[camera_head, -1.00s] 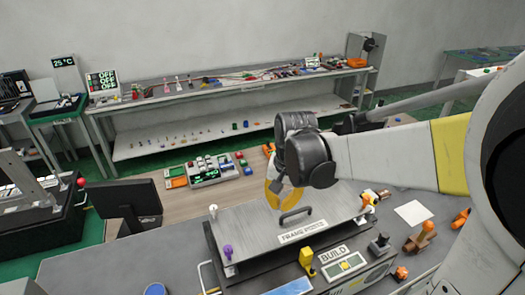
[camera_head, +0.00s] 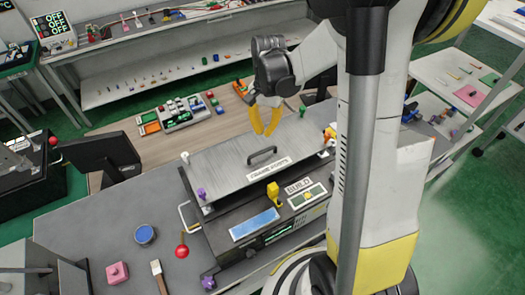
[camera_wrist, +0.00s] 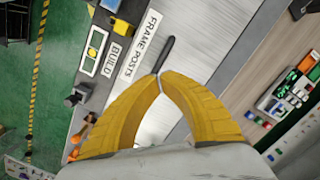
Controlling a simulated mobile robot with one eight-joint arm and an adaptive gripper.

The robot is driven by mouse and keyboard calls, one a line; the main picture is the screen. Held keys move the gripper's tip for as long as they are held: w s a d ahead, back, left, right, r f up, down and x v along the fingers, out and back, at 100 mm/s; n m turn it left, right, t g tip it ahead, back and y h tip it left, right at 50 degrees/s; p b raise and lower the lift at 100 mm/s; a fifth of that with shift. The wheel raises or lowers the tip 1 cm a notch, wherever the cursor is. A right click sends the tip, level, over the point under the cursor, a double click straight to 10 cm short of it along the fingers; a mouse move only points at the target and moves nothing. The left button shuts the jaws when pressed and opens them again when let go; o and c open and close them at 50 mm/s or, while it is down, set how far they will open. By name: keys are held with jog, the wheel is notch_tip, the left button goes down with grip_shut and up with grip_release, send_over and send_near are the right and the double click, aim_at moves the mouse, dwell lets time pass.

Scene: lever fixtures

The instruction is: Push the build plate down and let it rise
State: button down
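A wide grey metal plate (camera_head: 225,163) with a black bar handle (camera_head: 262,156) and a "FRAME POSTS" label lies on the machine in the head view. A "BUILD" label (camera_head: 299,186) sits on the machine's front panel, above a small panel with a yellow button (camera_head: 308,197). In the wrist view the plate (camera_wrist: 215,60), handle (camera_wrist: 167,53) and "BUILD" label (camera_wrist: 111,60) also show. My gripper (camera_head: 264,134) is above the plate's rear part, apart from the handle, fingers pointing down. In the wrist view its yellow fingertips (camera_wrist: 160,75) come together with nothing between them.
A yellow knob (camera_head: 273,190) stands by the plate's front edge. A purple knob (camera_head: 202,194) and white knob (camera_head: 185,156) are at its left. A monitor (camera_head: 104,157) stands left. A tray of coloured parts (camera_head: 184,113) lies behind. The bench front-left holds a blue round container (camera_head: 145,234).

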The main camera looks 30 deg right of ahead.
jog(key=b, duration=0.4)
send_over(263, 146)
jog(key=s+a, duration=0.2)
jog(key=s, duration=0.2)
jog(key=shift+f, duration=3.4)
